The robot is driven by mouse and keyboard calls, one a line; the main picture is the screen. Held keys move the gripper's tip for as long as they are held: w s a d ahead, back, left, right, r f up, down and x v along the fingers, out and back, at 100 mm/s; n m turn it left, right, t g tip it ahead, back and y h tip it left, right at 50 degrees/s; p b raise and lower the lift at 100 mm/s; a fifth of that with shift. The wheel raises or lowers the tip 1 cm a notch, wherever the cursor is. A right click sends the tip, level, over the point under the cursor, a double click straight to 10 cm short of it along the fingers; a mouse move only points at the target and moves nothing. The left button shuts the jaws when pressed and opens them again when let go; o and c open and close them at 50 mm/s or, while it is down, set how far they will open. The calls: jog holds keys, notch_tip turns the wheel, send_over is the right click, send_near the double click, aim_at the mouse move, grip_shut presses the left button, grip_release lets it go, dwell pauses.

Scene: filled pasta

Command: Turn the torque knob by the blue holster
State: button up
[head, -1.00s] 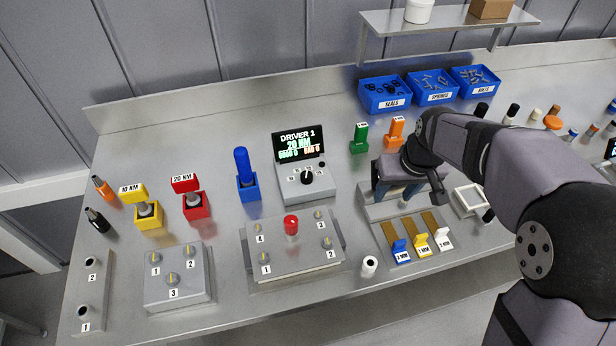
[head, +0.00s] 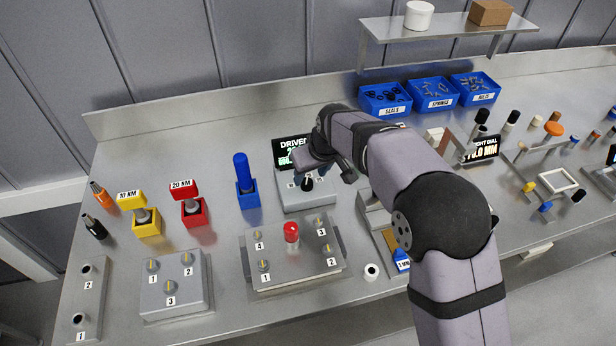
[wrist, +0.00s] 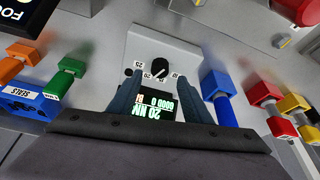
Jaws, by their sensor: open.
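The torque knob (wrist: 159,68) is black with a white pointer mark, on a light grey driver box (wrist: 165,48) with a printed scale. In the head view the knob (head: 307,184) is partly covered by my gripper (head: 306,172). In the wrist view my gripper (wrist: 160,77) is open, with its blue-grey fingers on either side of the knob's position; I cannot tell whether they touch it. The blue holster (head: 248,193) stands just left of the box, holding a blue-handled driver (head: 241,167). The driver display (wrist: 155,112) reads 20 NM in the wrist view.
A red holster (head: 196,211) and a yellow holster (head: 146,222) stand further left. A plate with a red button (head: 291,232) lies in front of the box. Green (wrist: 66,77) and orange (wrist: 20,58) tools stand on the box's other side. Blue bins (head: 385,98) are behind.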

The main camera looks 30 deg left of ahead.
aim_at(307, 182)
jog(key=shift+p+x, duration=0.75)
jog(key=shift+x, duration=1.55)
jog(key=c, duration=1.1)
